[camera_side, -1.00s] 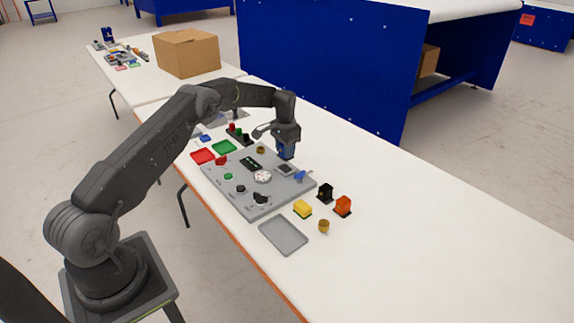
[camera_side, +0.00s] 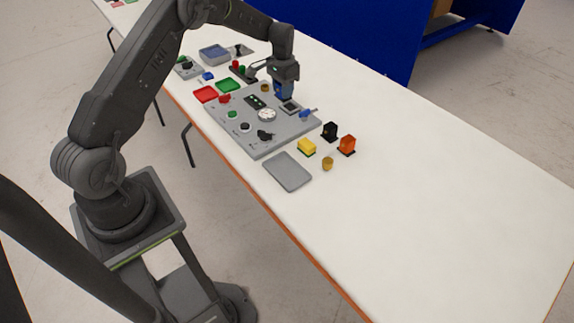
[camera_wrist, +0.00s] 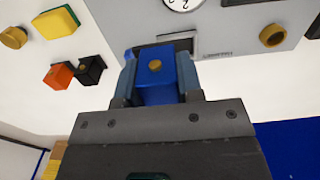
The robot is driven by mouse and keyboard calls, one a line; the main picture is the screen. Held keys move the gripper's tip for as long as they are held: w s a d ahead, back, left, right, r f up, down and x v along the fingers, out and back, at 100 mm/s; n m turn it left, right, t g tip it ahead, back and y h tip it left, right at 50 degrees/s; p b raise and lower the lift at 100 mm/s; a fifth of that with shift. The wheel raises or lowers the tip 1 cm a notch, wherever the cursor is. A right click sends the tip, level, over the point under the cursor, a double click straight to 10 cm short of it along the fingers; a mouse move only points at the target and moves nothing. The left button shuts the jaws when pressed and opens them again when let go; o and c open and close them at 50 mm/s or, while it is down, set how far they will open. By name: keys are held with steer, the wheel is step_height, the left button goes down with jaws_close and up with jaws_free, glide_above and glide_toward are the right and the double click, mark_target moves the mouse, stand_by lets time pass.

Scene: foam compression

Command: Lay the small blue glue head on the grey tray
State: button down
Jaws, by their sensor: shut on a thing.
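The blue glue head (camera_wrist: 155,80), a blue block with a round brass spot on its end, is between the fingers of my gripper (camera_wrist: 158,72) in the wrist view. My gripper is shut on it. In the side view, my gripper (camera_side: 285,84) holds the blue head (camera_side: 284,92) over the far right part of the grey panel, near its small dark screen. Whether it touches the panel is unclear. The grey tray (camera_side: 287,172) lies empty on the white table, in front of the panel and apart from my gripper.
The grey panel (camera_side: 250,138) carries knobs, buttons and a white gauge. A yellow block (camera_side: 307,148), black head (camera_side: 330,131), orange head (camera_side: 347,145) and brass piece (camera_side: 327,164) stand right of the tray. The table's right is clear.

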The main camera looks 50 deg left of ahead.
steer(key=s+d+r, duration=0.1)
steer(key=s+d, duration=0.3)
steer(key=s, duration=0.5)
steer(key=s+d+r, duration=0.1)
steer(key=s+d, duration=0.3)
steer(key=s, duration=0.6)
glide_above(287, 172)
step_height(287, 172, down, 7)
steer(key=shift+s+f, duration=0.1)
steer(key=shift+f, duration=2.1)
steer(key=shift+f, duration=0.15)
steer(key=c, duration=0.8)
jaws_free()
